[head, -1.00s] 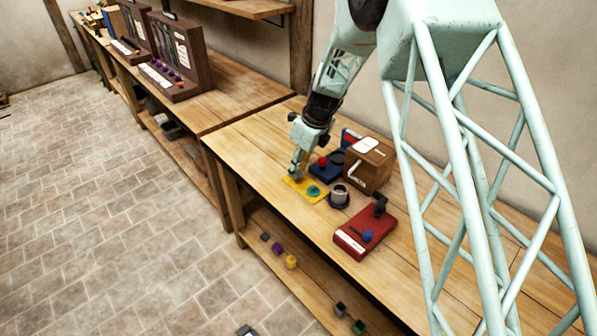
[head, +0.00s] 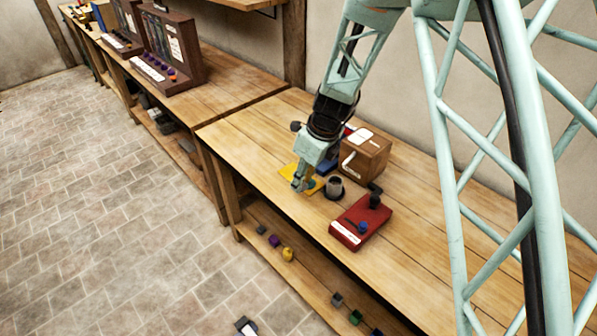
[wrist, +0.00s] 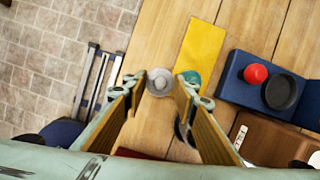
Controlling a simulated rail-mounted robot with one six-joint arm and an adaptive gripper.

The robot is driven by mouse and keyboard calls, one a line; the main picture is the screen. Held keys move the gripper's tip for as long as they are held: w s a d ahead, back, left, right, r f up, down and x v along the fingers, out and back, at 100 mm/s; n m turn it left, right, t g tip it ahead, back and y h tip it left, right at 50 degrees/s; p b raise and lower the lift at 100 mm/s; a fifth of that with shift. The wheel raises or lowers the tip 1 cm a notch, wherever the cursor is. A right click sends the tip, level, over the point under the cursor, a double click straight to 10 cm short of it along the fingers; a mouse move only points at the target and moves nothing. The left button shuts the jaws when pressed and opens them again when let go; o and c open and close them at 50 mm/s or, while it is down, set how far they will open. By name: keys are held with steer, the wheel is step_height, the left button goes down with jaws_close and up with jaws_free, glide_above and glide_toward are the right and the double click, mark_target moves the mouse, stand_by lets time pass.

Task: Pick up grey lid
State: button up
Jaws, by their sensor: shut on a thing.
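The grey lid (wrist: 160,80) is a small round disc with a knob. In the wrist view it sits between the two fingertips of my gripper (wrist: 161,87), which is shut on it. In the head view my gripper (head: 302,187) points down at the front edge of the yellow plate (head: 288,175), low over the bench, and the lid cannot be made out there. Whether the lid still touches the bench cannot be told. A dark grey cup (head: 334,188) stands on the bench just right of my gripper. It is partly hidden behind a finger in the wrist view.
A blue fixture (wrist: 262,85) with a red knob, a brown box (head: 366,155) and a red device (head: 361,222) stand close by. The bench top (head: 245,135) left of the plate is clear.

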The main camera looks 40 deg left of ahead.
steer(key=shift+s+d+r, duration=0.15)
steer(key=shift+s+d, duration=1.05)
steer(key=shift+d, duration=0.3)
steer(key=shift+w+r, duration=0.1)
steer(key=shift+r, duration=0.05)
